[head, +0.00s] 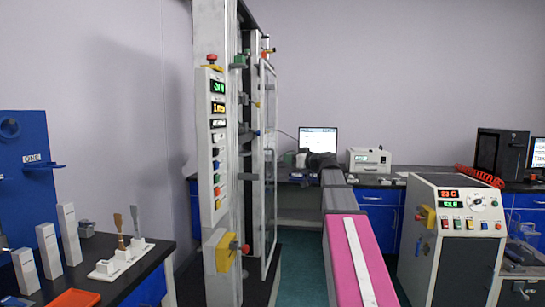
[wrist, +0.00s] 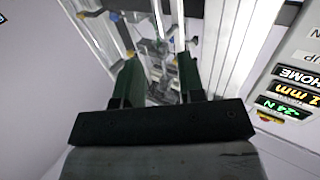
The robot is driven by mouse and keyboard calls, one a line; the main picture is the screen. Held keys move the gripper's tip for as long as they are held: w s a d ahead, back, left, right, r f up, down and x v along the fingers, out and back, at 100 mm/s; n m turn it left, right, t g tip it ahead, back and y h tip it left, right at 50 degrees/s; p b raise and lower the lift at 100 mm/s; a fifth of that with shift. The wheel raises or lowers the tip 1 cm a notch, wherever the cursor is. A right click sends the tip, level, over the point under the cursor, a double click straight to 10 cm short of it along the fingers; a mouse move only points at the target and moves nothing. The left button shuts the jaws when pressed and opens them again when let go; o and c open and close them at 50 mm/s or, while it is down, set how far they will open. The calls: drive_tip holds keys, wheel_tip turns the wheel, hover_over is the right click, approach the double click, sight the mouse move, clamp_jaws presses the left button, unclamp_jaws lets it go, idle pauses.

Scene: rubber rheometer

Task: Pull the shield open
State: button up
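The shield (head: 265,190) looks like a tall, narrow, clear framed panel on the right side of the upright test machine (head: 221,170) in the head view. I see it nearly edge-on and cannot tell how far open it stands. My gripper (wrist: 158,76) is open in the wrist view, with two dark green fingers apart and no object clearly held. Pale frame bars and the machine's inner parts show beyond the fingers. In the head view my arm's dark end is right of the shield; its fingertips are hard to make out. Contact with the shield cannot be told.
The machine's button panel (head: 217,138) faces left of my arm and shows at the right of the wrist view (wrist: 295,85). A grey control cabinet (head: 452,245) stands right. A bench (head: 382,193) runs behind.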

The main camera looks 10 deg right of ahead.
drive_tip(key=x, duration=1)
drive_tip(key=shift+w+a+f, duration=0.1)
drive_tip(key=shift+a, duration=0.05)
drive_tip(key=shift+c, duration=0.3)
clamp_jaws()
